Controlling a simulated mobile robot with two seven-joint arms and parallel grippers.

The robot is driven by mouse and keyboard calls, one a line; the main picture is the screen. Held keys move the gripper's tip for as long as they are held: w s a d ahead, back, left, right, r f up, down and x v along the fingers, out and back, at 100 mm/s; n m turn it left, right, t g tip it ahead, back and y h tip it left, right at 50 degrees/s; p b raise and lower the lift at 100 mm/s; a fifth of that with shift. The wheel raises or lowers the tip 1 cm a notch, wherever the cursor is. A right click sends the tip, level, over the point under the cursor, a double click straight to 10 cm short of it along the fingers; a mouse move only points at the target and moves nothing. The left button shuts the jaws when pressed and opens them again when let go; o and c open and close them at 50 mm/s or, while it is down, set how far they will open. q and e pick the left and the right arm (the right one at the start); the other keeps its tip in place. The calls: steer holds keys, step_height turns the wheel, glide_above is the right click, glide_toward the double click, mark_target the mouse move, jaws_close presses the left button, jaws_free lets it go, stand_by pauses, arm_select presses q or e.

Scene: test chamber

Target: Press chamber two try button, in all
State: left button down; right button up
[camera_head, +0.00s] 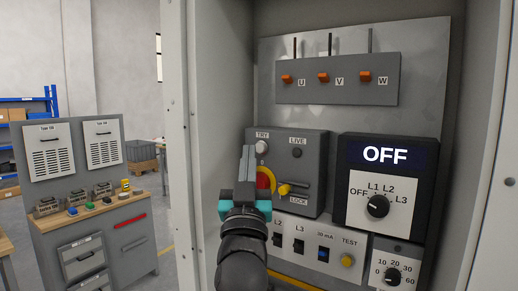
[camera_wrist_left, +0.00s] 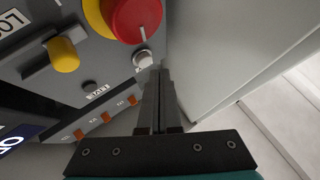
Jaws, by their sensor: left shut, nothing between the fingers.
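The TRY button (camera_head: 262,147) is a small pale round button at the upper left of a grey panel (camera_head: 315,172) inside the open cabinet. It also shows in the left wrist view (camera_wrist_left: 143,58), right by the fingertips. My left gripper (camera_head: 248,152) is shut and empty, pointing in at the panel just left of the button. In the left wrist view its fingertips (camera_wrist_left: 160,72) are beside and just below the button; I cannot tell whether they touch it. My right gripper is not in view.
A red knob on yellow (camera_head: 265,181) sits below the button, partly behind my gripper. A yellow lever (camera_head: 284,189) and dark LIVE lamp (camera_head: 297,153) are to its right. A display (camera_head: 385,154) reads OFF. The cabinet's left wall (camera_head: 218,100) is close to my arm.

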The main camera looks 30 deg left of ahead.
arm_select(q)
steer(key=shift+w, duration=0.15)
stand_by(0.3)
steer(key=shift+w, duration=0.3)
steer(key=shift+w+b, duration=0.35)
steer(key=shift+w, duration=0.1)
stand_by(0.6)
steer(key=shift+s, duration=0.2)
steer(key=shift+s+p, duration=0.3)
steer(key=shift+s, duration=0.4)
steer(key=s+p, duration=0.1)
steer(key=s, duration=0.4)
steer(key=shift+a, duration=0.2)
